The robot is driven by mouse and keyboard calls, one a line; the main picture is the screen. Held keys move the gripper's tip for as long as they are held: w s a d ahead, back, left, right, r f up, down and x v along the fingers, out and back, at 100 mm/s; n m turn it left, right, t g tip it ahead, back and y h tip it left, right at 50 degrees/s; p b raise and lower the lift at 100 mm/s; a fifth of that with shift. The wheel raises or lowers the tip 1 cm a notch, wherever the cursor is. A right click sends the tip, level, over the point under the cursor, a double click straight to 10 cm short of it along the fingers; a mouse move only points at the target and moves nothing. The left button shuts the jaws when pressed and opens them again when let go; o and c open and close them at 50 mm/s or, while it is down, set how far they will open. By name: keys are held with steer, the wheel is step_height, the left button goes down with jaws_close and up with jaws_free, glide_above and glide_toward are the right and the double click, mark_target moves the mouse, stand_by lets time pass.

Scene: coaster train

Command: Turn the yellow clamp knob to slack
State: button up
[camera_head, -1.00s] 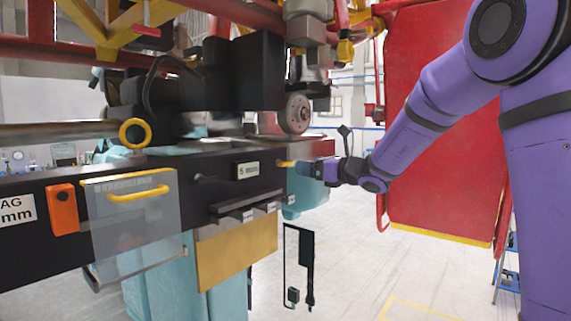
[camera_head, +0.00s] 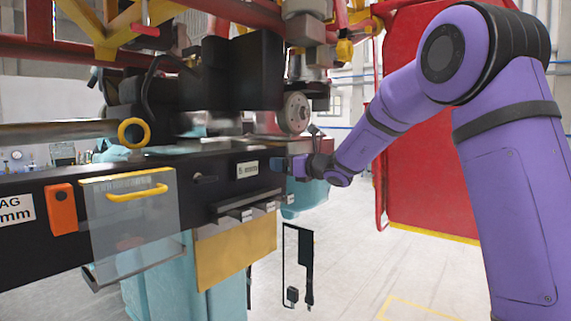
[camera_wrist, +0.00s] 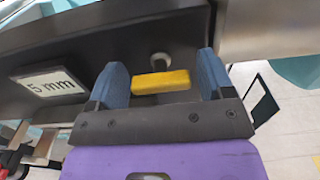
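The yellow clamp knob (camera_wrist: 161,81), a short bar on a pale round stub, sticks out of the dark front face of the bench. In the wrist view the bar lies nearly level, with its right end slightly raised. My gripper (camera_wrist: 160,70) is open, with one blue finger on each side of the knob. Gaps show between the bar's ends and both fingers, so it is not gripped. In the head view my gripper (camera_head: 287,166) is at the right end of the dark bench face and hides the knob.
A "5 mm" label (camera_wrist: 49,86) is left of the knob. Farther left are a clear guard (camera_head: 130,225) with a yellow handle, an orange box (camera_head: 62,209) and a yellow ring (camera_head: 134,133). A red panel (camera_head: 420,175) stands behind my arm. Open floor lies below right.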

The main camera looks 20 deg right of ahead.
steer(key=c, duration=0.7)
steer(key=shift+o, duration=0.2)
steer(key=shift+n, duration=0.4)
steer(key=n, duration=0.8)
steer(key=shift+a+f, duration=0.1)
steer(key=n, duration=0.5)
steer(key=shift+s, duration=0.1)
steer(key=shift+f+n, duration=0.1)
steer(key=shift+n, duration=1.9)
